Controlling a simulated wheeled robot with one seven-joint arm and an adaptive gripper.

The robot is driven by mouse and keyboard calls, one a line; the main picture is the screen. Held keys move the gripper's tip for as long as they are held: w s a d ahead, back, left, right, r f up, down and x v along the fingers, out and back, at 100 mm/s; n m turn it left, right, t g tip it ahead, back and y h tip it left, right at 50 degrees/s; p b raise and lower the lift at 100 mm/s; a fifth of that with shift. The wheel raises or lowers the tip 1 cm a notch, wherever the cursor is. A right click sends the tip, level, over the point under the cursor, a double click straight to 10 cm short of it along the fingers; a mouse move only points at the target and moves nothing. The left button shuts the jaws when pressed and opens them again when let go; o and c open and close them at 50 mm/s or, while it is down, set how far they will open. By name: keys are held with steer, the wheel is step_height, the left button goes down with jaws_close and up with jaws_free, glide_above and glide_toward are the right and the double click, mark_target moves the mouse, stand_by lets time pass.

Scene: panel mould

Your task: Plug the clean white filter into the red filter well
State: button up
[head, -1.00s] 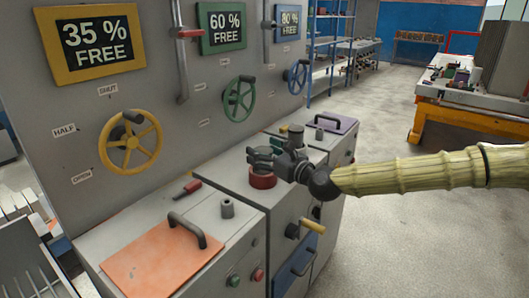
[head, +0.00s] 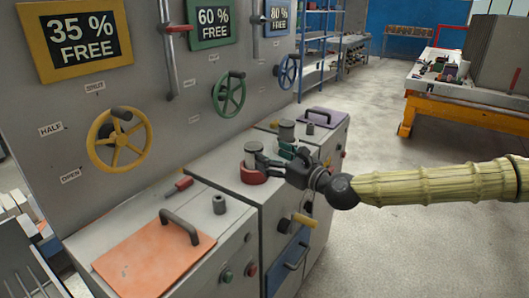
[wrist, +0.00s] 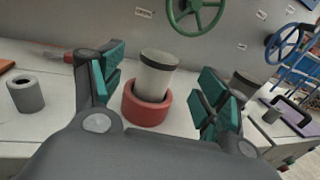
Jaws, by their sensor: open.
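A pale filter (head: 253,156) with a dark band near its top stands in the red filter well (head: 253,176) on the grey cabinet top. In the wrist view the filter (wrist: 157,77) rises from the red ring (wrist: 146,109); its lower end is hidden, so I cannot tell how deep it sits. My gripper (head: 275,160) is open just right of the well. In the wrist view its green-padded fingers (wrist: 160,98) stand apart, one on each side of the filter, with gaps visible. A second, greyer filter (head: 286,131) stands behind my gripper, partly hidden by a finger in the wrist view (wrist: 243,84).
A small grey hollow cylinder (head: 219,204) and a red-handled tool (head: 179,187) lie left of the well. An orange lid (head: 150,258) and a purple lid (head: 322,117) have raised handles. The green handwheel (head: 229,95) projects from the panel behind. Open floor lies to the right.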

steer(key=v, duration=0.4)
steer(key=shift+s+d, duration=0.2)
stand_by(0.3)
